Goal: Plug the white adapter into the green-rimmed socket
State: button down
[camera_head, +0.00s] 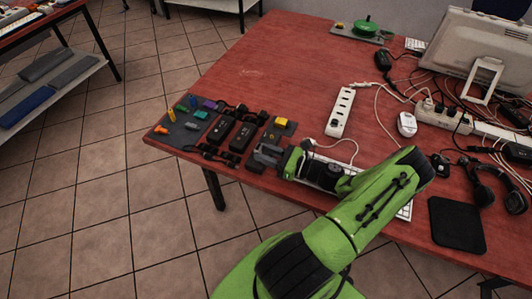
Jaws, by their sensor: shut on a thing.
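My gripper (268,155) is at the end of my green arm, low over the table's near left edge, beside the dark mat. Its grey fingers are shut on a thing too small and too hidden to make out. I cannot pick out the white adapter for certain. A thin white cable (345,141) arcs up beside my gripper's wrist and drops behind the arm. A white power strip (341,112) lies in the middle of the table, apart from my gripper. I cannot tell a green rim on any of its sockets.
The dark mat (161,134) carries small coloured parts and black adapters. A white keyboard (404,211) lies partly under my arm. A second power strip (443,116), tangled cables, a mouse (407,124) and a monitor (480,50) crowd the right. The red tabletop (265,70) is clear at back left.

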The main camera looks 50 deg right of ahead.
jog(key=shift+f+b, duration=0.55)
jog(key=shift+f, duration=0.2)
jog(key=shift+f, duration=0.15)
